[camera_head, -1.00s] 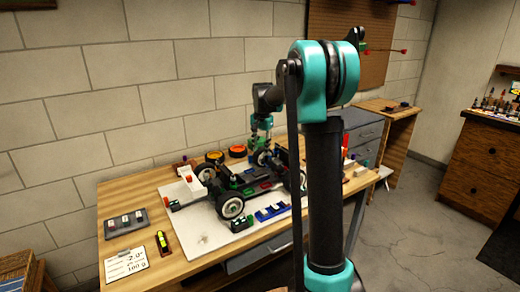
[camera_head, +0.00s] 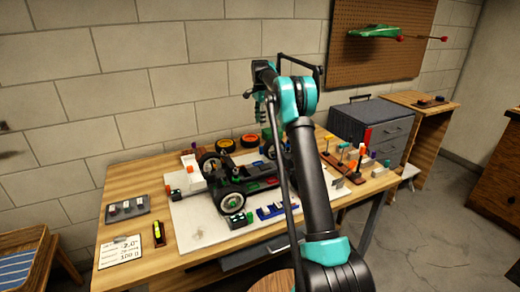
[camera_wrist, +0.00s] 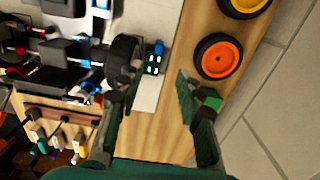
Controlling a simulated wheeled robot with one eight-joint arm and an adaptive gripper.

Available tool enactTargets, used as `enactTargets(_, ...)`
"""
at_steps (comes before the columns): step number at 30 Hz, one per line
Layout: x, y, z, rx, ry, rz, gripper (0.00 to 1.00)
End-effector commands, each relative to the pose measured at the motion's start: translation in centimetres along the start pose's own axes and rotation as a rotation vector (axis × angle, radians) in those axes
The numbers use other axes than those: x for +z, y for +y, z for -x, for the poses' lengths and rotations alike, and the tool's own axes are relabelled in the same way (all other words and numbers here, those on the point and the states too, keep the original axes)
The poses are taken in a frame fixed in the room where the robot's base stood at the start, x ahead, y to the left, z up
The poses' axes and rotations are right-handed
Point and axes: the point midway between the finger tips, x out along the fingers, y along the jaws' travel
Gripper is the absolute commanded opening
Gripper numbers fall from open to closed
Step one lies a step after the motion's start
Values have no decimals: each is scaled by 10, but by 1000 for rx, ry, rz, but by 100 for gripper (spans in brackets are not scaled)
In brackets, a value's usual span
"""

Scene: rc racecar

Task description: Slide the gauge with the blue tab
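In the wrist view, a small dark block with white marks (camera_wrist: 153,65) has a blue tab (camera_wrist: 159,47) at its upper end. It sits beside a black tyre of the car, on the edge of the pale mat. I take it for the gauge; it is not clear in the head view. The black car chassis (camera_head: 243,184) stands on the mat. My gripper (camera_head: 260,116) hangs above the table's far side. In the wrist view, my gripper (camera_wrist: 158,82) has its fingers spread with nothing between them, and the block shows beyond the left fingertip.
A wooden rack (camera_head: 340,170) with upright pieces is at the right. A grey drawer unit (camera_head: 370,128) stands behind it.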

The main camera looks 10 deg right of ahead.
Motion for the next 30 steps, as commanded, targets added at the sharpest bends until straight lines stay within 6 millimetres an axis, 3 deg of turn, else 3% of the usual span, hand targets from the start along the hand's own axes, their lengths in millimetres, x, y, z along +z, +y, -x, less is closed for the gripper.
enactTargets(5,0,0,-23,0,0,1,36)
enactTargets(21,0,0,-129,-1,0,2,36)
enactTargets(30,0,0,-164,-1,0,2,36)
